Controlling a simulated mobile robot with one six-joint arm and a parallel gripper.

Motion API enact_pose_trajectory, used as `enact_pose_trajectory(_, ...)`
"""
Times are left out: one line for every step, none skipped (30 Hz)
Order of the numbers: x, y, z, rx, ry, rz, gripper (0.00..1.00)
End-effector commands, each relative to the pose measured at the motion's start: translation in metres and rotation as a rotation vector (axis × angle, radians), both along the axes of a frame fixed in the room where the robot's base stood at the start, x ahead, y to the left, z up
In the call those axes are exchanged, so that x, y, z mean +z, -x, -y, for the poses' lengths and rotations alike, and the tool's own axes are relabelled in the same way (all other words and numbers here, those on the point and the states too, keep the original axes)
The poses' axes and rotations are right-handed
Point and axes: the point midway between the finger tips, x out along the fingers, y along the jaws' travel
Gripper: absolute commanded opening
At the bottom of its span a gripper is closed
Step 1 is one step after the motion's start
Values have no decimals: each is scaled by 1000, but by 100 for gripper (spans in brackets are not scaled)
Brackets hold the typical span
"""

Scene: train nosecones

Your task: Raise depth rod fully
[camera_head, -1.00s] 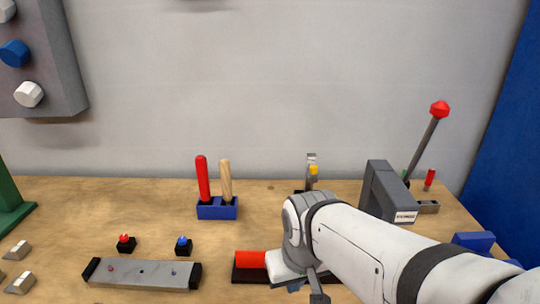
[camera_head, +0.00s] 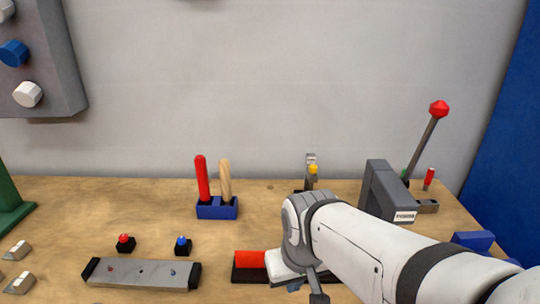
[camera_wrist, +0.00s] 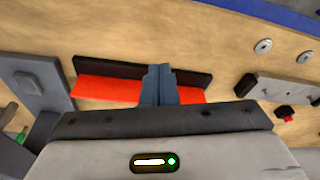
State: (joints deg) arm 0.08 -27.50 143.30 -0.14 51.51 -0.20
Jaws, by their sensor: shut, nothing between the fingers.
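No part is clearly marked as the depth rod, so I cannot tell which it is. A red bar (camera_head: 250,259) lies on a dark base at the front middle of the bench, partly hidden by my wrist. In the wrist view the red bar (camera_wrist: 106,90) shows on both sides of my gripper (camera_wrist: 160,70). The fingers are shut together, with nothing visible between them, in front of or over the bar; contact cannot be told.
A blue holder (camera_head: 217,209) with a red and a wooden handle stands left of my arm. A grey block (camera_head: 385,190) and a red-knobbed lever (camera_head: 438,109) stand at right. A grey plate (camera_head: 142,274) lies front left.

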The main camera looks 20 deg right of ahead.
Motion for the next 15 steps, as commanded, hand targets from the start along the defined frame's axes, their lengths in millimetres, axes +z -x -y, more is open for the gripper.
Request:
enact_pose_trajectory(0,0,0,0,0,0,0)
enact_pose_trajectory(0,0,0,0,0,0,0)
enact_pose_trajectory(0,0,0,0,0,0,0)
enact_pose_trajectory(0,0,0,0,0,0,0)
enact_pose_trajectory(0,0,0,0,0,0,0)
enact_pose_trajectory(0,0,0,0,0,0,0)
enact_pose_trajectory(0,0,0,0,0,0,0)
enact_pose_trajectory(0,0,0,0,0,0,2)
enact_pose_trajectory(1,-1,0,2,0,0,6)
enact_pose_trajectory(3,-3,0,5,1,-1,8)
enact_pose_trajectory(6,-6,1,10,3,-3,11)
enact_pose_trajectory(12,-12,2,19,6,-6,14)
enact_pose_trajectory(18,-18,4,31,10,-10,16)
enact_pose_trajectory(24,-26,5,45,13,-15,19)
enact_pose_trajectory(35,-38,8,68,21,-22,22)
